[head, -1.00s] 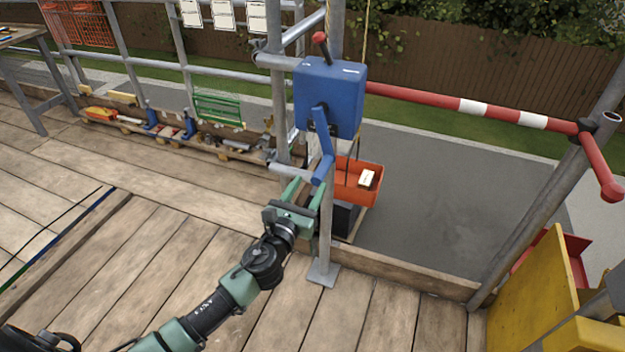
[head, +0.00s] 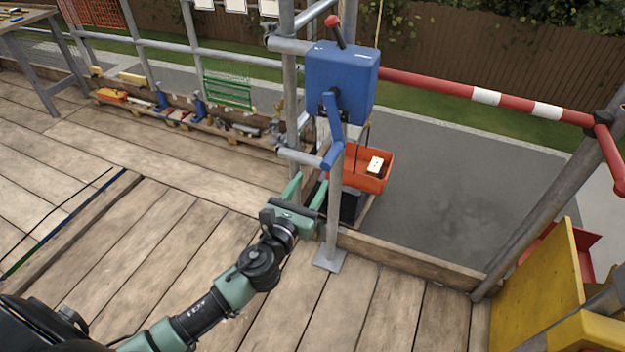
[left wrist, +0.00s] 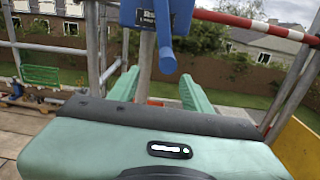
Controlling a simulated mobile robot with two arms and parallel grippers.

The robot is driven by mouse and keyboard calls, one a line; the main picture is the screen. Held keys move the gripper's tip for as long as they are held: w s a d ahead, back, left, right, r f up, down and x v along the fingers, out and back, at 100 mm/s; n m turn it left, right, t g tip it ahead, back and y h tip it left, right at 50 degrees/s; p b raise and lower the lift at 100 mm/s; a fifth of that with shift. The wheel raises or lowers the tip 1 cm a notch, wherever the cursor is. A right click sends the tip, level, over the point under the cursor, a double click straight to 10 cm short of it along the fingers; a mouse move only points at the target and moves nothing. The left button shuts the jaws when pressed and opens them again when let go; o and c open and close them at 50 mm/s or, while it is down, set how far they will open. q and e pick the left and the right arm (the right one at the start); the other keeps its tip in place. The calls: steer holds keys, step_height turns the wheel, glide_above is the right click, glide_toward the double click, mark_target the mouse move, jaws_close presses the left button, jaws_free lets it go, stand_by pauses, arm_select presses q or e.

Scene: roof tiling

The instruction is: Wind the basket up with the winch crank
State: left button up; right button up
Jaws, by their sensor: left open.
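The blue winch (head: 342,80) is fixed to a scaffold post in the head view, with a red-knobbed lever (head: 335,30) on top. Its blue crank (head: 333,140) hangs down, with the handle end at the lower left. The orange-red basket (head: 378,178) hangs beyond the post and holds a pale block (head: 375,165). My left gripper (head: 308,188) is open and empty, just below the crank handle and apart from it. In the left wrist view the crank handle (left wrist: 167,60) shows above and between the open fingers (left wrist: 160,88). My right gripper is not in view.
A red-and-white barrier bar (head: 485,96) runs right from the winch post. A timber toe board (head: 410,262) edges the deck below it. A yellow panel (head: 545,285) stands at the right. The plank deck (head: 130,240) at the left is mostly clear.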

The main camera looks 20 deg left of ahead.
arm_select(q)
steer(key=s, duration=0.4)
steer(key=shift+s+a, duration=0.1)
steer(key=shift+s, duration=0.3)
stand_by(0.4)
